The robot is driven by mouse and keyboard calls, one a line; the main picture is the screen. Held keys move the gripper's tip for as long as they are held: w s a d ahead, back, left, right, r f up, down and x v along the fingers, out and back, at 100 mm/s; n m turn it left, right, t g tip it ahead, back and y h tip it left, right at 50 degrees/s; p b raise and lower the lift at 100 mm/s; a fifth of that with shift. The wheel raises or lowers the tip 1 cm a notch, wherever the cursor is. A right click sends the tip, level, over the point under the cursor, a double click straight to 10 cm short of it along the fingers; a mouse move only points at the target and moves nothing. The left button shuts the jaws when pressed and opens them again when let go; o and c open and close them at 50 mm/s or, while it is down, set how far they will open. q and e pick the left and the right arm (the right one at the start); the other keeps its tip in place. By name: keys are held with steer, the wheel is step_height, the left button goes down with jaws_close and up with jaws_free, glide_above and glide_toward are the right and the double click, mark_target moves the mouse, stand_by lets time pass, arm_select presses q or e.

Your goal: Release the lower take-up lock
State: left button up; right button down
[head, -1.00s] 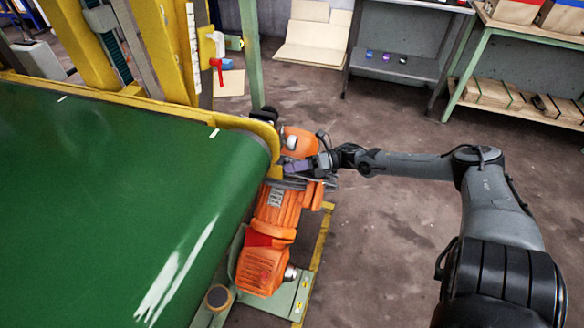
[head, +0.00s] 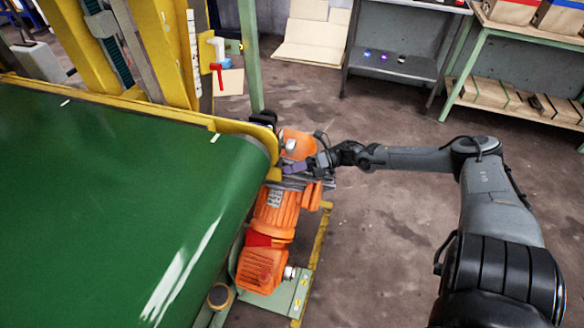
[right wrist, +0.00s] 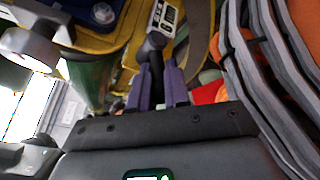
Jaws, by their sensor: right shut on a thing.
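My right gripper (head: 297,168) reaches in from the right to the end of the green belt, beside the orange motor unit (head: 275,212). In the right wrist view its two purple fingers (right wrist: 160,85) are closed around the lower end of a dark lever (right wrist: 154,45). A grey piece with dark windows (right wrist: 166,16) sits above that lever. I take the lever for the lower take-up lock, but its mount is partly hidden. In the head view the gripped part is too small and covered to make out. My left gripper is not in view.
The green belt (head: 95,190) with its yellow frame fills the left. A red handle (head: 217,76) hangs from a white fitting on the yellow post. Orange casing and dark layered edges (right wrist: 275,90) lie close to the right of the fingers. The floor at right is clear.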

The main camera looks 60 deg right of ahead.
steer(key=c, duration=1.1)
jaws_free()
steer(key=shift+d+r, duration=0.1)
steer(key=shift+s+d+p, duration=0.15)
steer(key=shift+s+p, duration=0.05)
steer(key=shift+p, duration=0.1)
steer(key=p+v, duration=0.4)
steer(key=v, duration=0.6)
steer(key=shift+d, duration=0.1)
